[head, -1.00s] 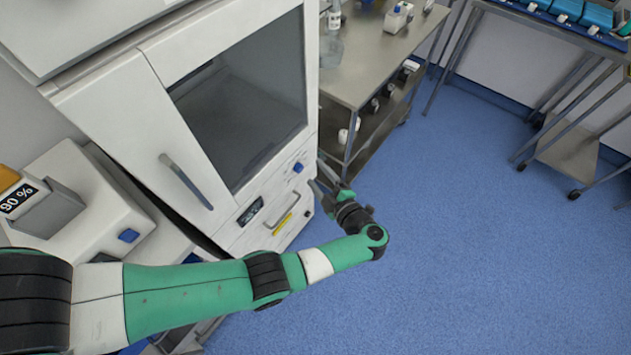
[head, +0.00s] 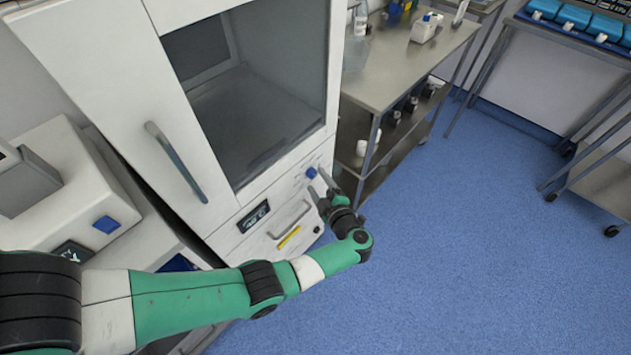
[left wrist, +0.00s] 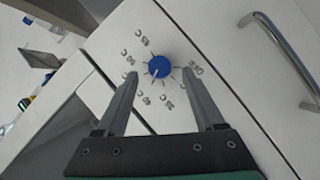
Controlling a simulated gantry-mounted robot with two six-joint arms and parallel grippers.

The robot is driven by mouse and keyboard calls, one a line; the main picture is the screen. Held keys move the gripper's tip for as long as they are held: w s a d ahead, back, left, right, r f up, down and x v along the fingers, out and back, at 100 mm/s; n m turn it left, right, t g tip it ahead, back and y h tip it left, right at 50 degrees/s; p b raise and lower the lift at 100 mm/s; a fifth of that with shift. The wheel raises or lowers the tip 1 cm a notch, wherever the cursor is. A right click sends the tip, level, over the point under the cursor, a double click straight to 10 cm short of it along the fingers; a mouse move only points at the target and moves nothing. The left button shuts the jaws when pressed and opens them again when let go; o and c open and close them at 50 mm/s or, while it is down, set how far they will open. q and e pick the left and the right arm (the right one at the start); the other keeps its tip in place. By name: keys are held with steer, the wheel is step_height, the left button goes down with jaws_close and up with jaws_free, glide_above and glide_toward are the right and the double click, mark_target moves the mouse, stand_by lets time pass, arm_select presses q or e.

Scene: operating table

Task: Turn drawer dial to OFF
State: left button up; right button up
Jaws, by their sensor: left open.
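The drawer dial is a round blue knob (head: 311,173) on the white cabinet's lower front panel. My left gripper (head: 318,182) is at the panel, close to the dial. In the left wrist view my left gripper (left wrist: 158,72) is open, with one finger on each side of the dial and a gap to both. I cannot tell whether the fingertips touch the panel. My right gripper is not in view.
A drawer handle (head: 289,220), a yellow strip (head: 289,237) and a small display (head: 253,216) are on the panel. The handle also shows at upper right in the left wrist view (left wrist: 287,52). A steel trolley (head: 394,84) stands to the right. Blue floor (head: 480,250) is clear.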

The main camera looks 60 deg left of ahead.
arm_select(q)
steer(key=shift+x, duration=1.05)
jaws_close()
